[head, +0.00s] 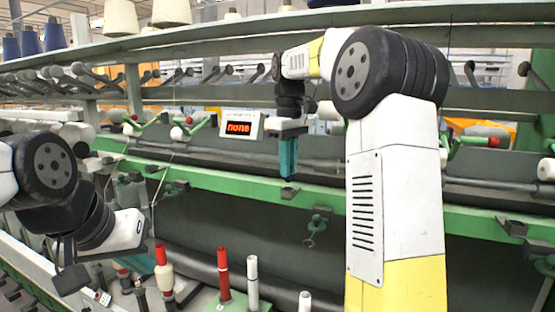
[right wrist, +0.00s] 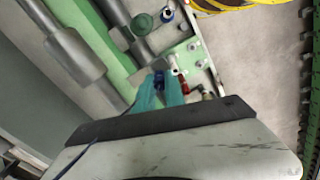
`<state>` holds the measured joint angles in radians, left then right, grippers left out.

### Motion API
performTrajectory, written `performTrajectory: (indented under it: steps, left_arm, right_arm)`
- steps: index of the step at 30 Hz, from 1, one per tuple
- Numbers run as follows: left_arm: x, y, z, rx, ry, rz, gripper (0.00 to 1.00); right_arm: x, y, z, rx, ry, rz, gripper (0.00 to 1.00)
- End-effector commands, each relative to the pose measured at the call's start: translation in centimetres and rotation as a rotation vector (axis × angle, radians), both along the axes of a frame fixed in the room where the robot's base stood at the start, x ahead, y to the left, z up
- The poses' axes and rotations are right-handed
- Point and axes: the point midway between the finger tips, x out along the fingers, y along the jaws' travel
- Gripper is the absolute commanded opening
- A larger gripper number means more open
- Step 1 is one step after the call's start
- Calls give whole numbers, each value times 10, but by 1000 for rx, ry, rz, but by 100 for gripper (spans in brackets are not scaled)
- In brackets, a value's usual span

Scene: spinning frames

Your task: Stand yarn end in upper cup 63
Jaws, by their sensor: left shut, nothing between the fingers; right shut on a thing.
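My right gripper (head: 288,160) hangs with its teal fingers pointing down in front of the machine's middle. In the right wrist view its fingers (right wrist: 160,92) are closed around a small dark blue thing (right wrist: 158,79), seemingly the yarn end. A thin dark blue strand (right wrist: 87,147) runs down to the lower left there. My left gripper (head: 142,265) is low at the left, near the spindles, partly hidden by its own arm; it is shut and empty. No number 63 can be read, so I cannot tell which holder is upper cup 63.
A display (head: 239,127) reading "none" is on the machine left of my right gripper. A red bobbin (head: 224,273) and a white bobbin (head: 252,283) stand below. A green rail (head: 235,186) crosses the machine. A red piece (right wrist: 183,83) is close beside my right fingers.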

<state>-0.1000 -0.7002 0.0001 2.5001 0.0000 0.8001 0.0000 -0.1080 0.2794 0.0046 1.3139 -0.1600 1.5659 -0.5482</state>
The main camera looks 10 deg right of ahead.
Motion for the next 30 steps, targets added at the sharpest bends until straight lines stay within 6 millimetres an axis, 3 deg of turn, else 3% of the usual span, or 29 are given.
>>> performTrajectory:
  steps: [15, 30]
  left_arm:
    - [0, 0, 0, 0, 0, 0, 0]
    - [0, 0, 0, 0, 0, 0, 0]
  right_arm:
    - [0, 0, -28, 0, 1, -1, 0]
    - [0, 0, -32, 0, 0, -1, 0]
